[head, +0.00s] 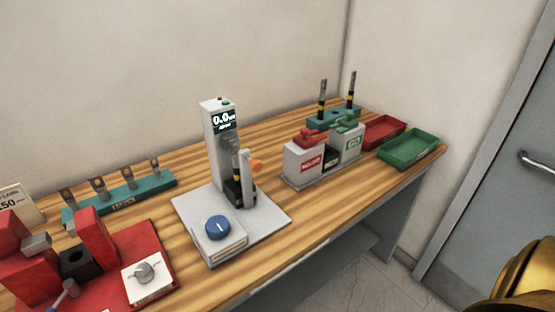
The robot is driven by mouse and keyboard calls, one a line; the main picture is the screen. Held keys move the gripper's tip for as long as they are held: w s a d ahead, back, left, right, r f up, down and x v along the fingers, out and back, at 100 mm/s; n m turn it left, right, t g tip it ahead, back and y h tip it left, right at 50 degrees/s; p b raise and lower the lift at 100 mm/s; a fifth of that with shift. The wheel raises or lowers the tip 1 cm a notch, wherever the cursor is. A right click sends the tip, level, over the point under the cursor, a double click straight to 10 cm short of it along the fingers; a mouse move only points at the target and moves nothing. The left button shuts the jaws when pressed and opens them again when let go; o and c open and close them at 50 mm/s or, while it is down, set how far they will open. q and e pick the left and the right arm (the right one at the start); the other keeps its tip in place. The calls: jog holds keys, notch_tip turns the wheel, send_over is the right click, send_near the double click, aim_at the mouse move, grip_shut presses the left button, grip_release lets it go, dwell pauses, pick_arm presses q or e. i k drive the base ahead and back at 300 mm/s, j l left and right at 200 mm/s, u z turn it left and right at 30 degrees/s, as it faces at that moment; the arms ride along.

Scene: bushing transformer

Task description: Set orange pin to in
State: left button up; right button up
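The orange pin (256,165) shows as a small orange knob on the right side of an upright grey post (243,170). The post stands in a dark holder (240,193) on the pale tester (222,145) at the table's middle. The view is too small to tell how far the pin sits in. No gripper shows in the head view. A gold-coloured part of mine fills the lower right corner, apart from the table.
A blue knob (217,226) sits on the tester's front box. A red fixture (100,240) is at left, a teal rack (125,195) behind it. Red and green-handled units (308,158) stand right, before a red tray (383,131) and green tray (408,147). The table's front edge is clear.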

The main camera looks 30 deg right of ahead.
aim_at(256, 165)
jog(key=z, duration=0.85)
